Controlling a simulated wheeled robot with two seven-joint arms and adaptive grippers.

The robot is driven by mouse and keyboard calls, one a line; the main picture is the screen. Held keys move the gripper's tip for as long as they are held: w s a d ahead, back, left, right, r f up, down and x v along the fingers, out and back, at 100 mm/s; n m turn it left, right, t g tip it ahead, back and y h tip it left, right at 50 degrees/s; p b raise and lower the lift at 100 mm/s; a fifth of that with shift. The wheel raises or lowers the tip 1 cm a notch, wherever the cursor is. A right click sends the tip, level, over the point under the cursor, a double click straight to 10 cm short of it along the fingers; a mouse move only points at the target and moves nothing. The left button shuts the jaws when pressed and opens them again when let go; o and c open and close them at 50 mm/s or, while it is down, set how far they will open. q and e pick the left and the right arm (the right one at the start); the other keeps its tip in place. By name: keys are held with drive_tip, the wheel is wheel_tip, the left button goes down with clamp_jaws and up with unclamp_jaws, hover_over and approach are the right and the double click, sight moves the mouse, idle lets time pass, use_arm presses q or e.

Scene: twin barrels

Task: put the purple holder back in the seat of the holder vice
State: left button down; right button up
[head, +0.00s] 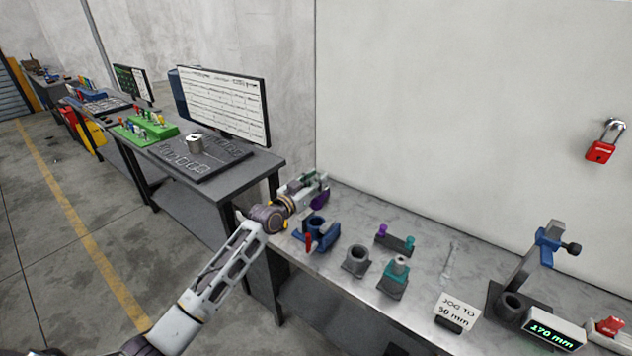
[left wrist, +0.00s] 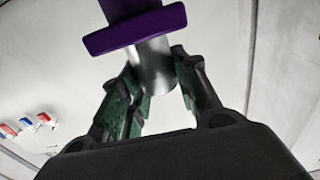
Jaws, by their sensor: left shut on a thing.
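The purple holder (head: 321,199) is in my left gripper (head: 318,183), above the back left end of the bench. The green-lined fingers of my left gripper (left wrist: 160,88) are shut around the silver shaft. A blue vice with a red handle (head: 318,238), which looks like the holder vice, stands on the bench below and in front of the gripper. Its round seat looks empty. My right gripper is not in view.
On the bench (head: 420,300) are a grey round socket (head: 356,259), a teal holder in a block (head: 397,276), a small rack with purple and teal pieces (head: 395,240), a sign (head: 457,309) and a gauge display (head: 553,330). A monitor (head: 225,103) stands on the left table.

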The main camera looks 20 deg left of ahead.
use_arm(q)
drive_tip(key=shift+r, duration=0.2)
drive_tip(key=shift+f+b, duration=0.4)
drive_tip(key=shift+f, duration=0.2)
drive_tip(key=shift+f+b, duration=1.2)
drive_tip(key=shift+f, duration=0.45)
drive_tip(key=shift+f+b, duration=0.5)
drive_tip(key=shift+f, duration=0.2)
drive_tip(key=shift+p, duration=0.3)
idle(0.5)
